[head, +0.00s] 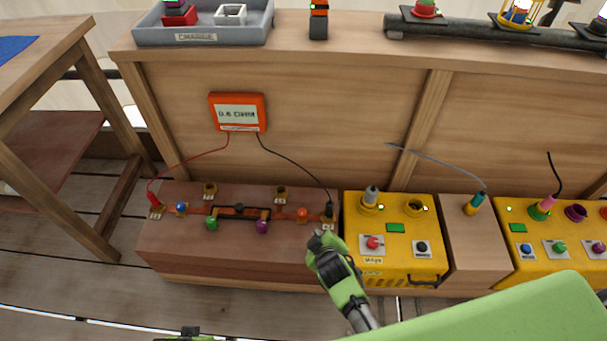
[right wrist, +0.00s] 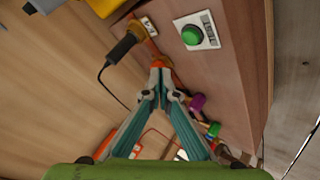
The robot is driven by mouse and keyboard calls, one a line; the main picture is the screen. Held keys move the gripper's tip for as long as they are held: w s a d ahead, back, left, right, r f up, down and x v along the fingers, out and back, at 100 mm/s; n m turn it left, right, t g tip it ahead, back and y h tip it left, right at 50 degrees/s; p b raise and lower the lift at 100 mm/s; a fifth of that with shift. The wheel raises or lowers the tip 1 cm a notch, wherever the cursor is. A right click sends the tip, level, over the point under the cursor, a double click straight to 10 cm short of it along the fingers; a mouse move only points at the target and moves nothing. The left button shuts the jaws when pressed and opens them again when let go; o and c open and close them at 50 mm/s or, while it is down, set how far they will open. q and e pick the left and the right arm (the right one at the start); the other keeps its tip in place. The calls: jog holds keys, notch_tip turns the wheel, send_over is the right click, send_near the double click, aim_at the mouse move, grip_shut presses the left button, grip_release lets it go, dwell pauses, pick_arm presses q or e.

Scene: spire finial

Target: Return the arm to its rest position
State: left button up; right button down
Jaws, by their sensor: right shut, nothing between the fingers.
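My right gripper (head: 318,240) reaches in from the lower right on a green arm. It is just in front of the wooden block's right end, near the black plug (head: 329,209). In the right wrist view its fingertips (right wrist: 161,98) meet and hold nothing. An orange knob (right wrist: 159,62) shows just beyond the tips; I cannot tell whether they touch. The black plug (right wrist: 123,46) sits in a socket beside it, apart from the fingers. A small green and black part at the bottom edge of the head view seems to be my left gripper (head: 186,335); its fingers are not clear.
The wooden block (head: 200,248) carries a red plug (head: 154,199), sockets and coloured knobs. Wires run up to an orange meter (head: 238,112). Yellow boxes (head: 400,274) stand to the right. A shelf above holds a grey tray (head: 203,35). A table (head: 60,65) stands left.

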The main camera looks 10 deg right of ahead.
pick_arm(q)
jog(key=s+a+f+g+p, duration=0.1)
jog(key=s+f+p, duration=0.2)
jog(key=s+p, duration=0.6)
jog(key=s+a+f+p, duration=0.2)
jog(key=s+f+p, duration=0.1)
jog(key=s+p, duration=0.6)
jog(key=shift+s+a+f+g, duration=0.2)
jog(key=shift+s+g, duration=0.2)
jog(key=shift+s, duration=0.5)
pick_arm(e)
jog(key=s+d+f+m+g, duration=0.2)
jog(key=s+d+f, duration=0.1)
jog(key=s, duration=1.1)
jog(key=s+d+f+m+g, duration=0.2)
jog(key=s+f+g, duration=0.1)
jog(key=s, duration=1.1)
jog(key=s+d+f+m+g, duration=0.1)
jog(key=s+d+f+g, duration=0.2)
jog(key=s, duration=1.1)
jog(key=shift+d+f+m+y, duration=0.3)
jog(key=shift+d+f+m, duration=0.05)
jog(key=shift+f+m, duration=0.05)
jog(key=shift+s, duration=0.1)
